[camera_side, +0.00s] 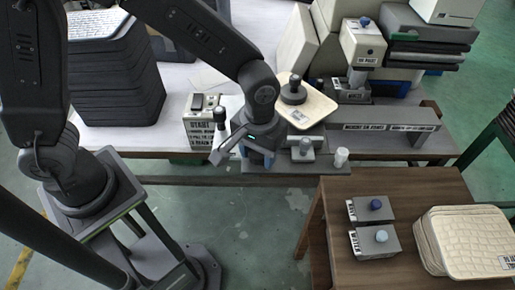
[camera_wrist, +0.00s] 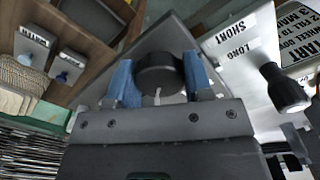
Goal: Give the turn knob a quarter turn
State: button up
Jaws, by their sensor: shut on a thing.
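The turn knob (camera_wrist: 158,72) is dark and round, with a short white pointer mark on its near side. It stands on a grey panel (camera_wrist: 172,35) in the wrist view, beside a white strip with the words SHORT and LONG. My gripper (camera_wrist: 160,82) has a blue finger on each side of the knob and is shut on it. In the side view my gripper (camera_side: 259,157) is low at the front edge of the white table, and its body hides the knob.
A black-handled lever (camera_side: 220,117) stands close left of my gripper, by a START box (camera_side: 200,128). A cream tray (camera_side: 316,108) with a dark knob-like piece is behind right. A white cylinder (camera_side: 341,156) stands right. Two button boxes (camera_side: 358,211) sit on the brown table.

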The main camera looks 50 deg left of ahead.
jog(key=shift+c, duration=0.5)
jog(key=shift+m, duration=1.2)
jog(key=m, duration=0.5)
jog(key=shift+m, duration=0.3)
jog(key=o, duration=0.8)
jog(key=shift+r, duration=0.1)
jog(key=shift+r, duration=3.45)
